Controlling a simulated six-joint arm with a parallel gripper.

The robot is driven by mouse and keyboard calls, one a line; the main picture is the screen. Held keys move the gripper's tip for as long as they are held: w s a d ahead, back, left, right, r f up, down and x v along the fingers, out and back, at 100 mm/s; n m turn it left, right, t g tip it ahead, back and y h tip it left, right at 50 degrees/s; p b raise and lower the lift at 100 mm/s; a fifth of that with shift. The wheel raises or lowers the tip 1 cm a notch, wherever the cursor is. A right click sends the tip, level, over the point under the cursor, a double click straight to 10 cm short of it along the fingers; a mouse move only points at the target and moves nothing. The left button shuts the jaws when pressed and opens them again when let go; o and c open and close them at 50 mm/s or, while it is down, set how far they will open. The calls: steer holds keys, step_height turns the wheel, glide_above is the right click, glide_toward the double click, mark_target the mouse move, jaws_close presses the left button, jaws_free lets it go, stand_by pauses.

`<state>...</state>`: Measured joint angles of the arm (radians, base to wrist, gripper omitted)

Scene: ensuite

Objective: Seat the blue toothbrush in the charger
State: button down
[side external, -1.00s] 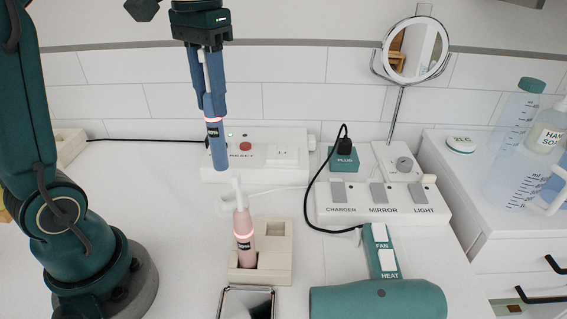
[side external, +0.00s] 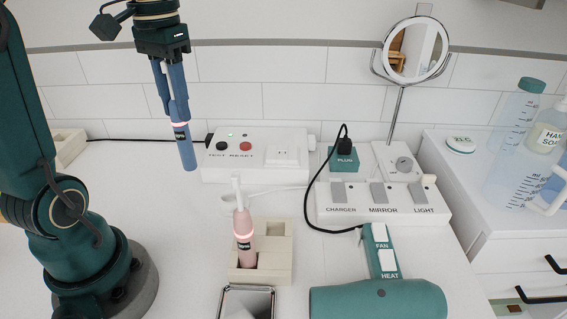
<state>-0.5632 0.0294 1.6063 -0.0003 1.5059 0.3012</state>
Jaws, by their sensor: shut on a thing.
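The blue toothbrush (side external: 186,150) hangs below my gripper (side external: 174,98), which is shut on its upper part. A pinkish ring glows around the brush below the fingers. The brush is tilted slightly, its lower end in front of the left end of the white test/reset box, with no contact visible. A small white round piece with a cord (side external: 229,204), apparently the charger, lies on the counter to the lower right, partly hidden behind a pink toothbrush (side external: 244,238). The pink toothbrush stands in a beige holder (side external: 277,262), which has an empty section beside it.
The white test/reset box (side external: 222,168) stands at the back. A strip with charger, mirror and light switches (side external: 350,214), a teal plug and black cord are to its right. A teal hair dryer (side external: 380,300) and metal-rimmed box (side external: 247,290) lie in front. The counter left of the holder is clear.

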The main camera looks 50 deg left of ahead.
steer(key=w+d+f, duration=0.4)
steer(key=d+f, duration=0.1)
steer(key=f, duration=0.3)
steer(key=shift+w+d+f, duration=0.15)
steer(key=shift+w+d, duration=0.05)
steer(key=shift+d, duration=0.15)
steer(key=shift+f, duration=0.1)
steer(key=c, duration=0.6)
jaws_free()
